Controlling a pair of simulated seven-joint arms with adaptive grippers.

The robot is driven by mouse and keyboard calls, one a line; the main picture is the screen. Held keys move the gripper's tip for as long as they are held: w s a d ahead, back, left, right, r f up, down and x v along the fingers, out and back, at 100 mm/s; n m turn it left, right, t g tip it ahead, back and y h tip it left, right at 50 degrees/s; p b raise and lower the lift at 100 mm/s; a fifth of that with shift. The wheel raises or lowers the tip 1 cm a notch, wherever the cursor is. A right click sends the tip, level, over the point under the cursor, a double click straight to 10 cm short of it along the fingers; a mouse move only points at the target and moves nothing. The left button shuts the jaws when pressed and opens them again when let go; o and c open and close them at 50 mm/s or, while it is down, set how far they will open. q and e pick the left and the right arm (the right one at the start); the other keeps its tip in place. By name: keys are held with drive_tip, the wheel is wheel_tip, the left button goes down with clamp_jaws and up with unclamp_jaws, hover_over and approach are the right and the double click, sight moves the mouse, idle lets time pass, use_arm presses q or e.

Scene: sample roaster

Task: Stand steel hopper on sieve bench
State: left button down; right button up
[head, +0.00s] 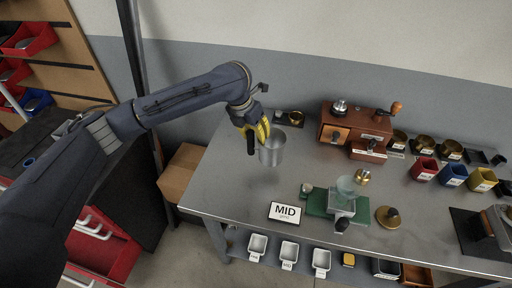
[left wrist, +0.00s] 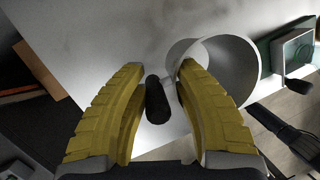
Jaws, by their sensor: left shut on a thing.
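The steel hopper (head: 272,152) is a grey, open-topped metal cup with a black handle. It is upright over the left part of the metal-topped bench (head: 235,190), which I take to be the sieve bench. My left gripper (head: 256,131), with yellow fingers, is shut on the hopper at its handle side. In the left wrist view the black handle (left wrist: 157,100) lies between the fingers, and the hopper's round wall (left wrist: 225,62) shows behind the right finger. A faint shadow lies below the hopper; I cannot tell whether its base touches the bench. My right gripper is not in view.
A wooden drawer box (head: 355,126) is behind to the right. Coloured cups (head: 453,175) line the right. Bare bench lies left of the sign.

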sight(248, 131)
use_arm(q)
drive_tip(key=shift+f, duration=3.1)
drive_tip(key=shift+f, duration=0.15)
drive_tip(key=c, duration=1.1)
unclamp_jaws()
drive_tip(key=shift+o, duration=0.2)
drive_tip(key=v, duration=1.2)
